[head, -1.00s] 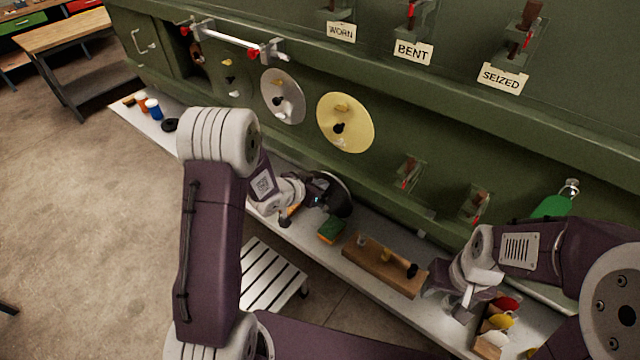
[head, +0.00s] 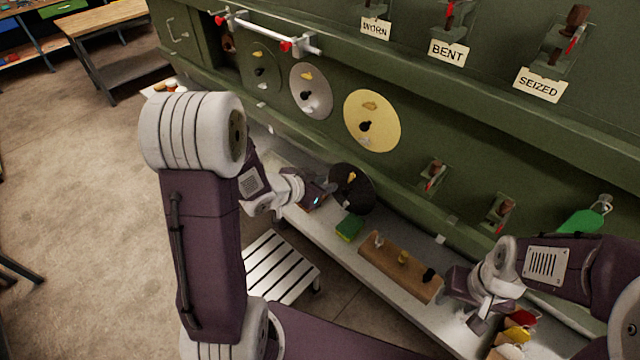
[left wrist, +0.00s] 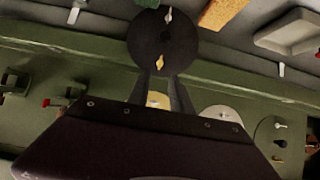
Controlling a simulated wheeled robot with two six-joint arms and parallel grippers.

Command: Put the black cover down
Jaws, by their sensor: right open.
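The black cover (head: 357,190) is a dark round disc with yellow and pale latches. My left gripper (head: 327,190) is shut on it near its edge and holds it tilted above the grey shelf (head: 330,238). In the left wrist view the cover (left wrist: 150,38) fills the space beyond my fingertips (left wrist: 160,75), with a yellow latch right at the tips. The exact contact is partly hidden. My right gripper (head: 446,287) is open, beside the right end of a wooden block, its fingers hard to make out.
A green sponge (head: 349,228) and a wooden block (head: 400,266) with several knobs lie on the shelf. A grey disc (head: 311,91) and a yellow disc (head: 372,121) are on the green panel. A slatted step (head: 281,267) stands below.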

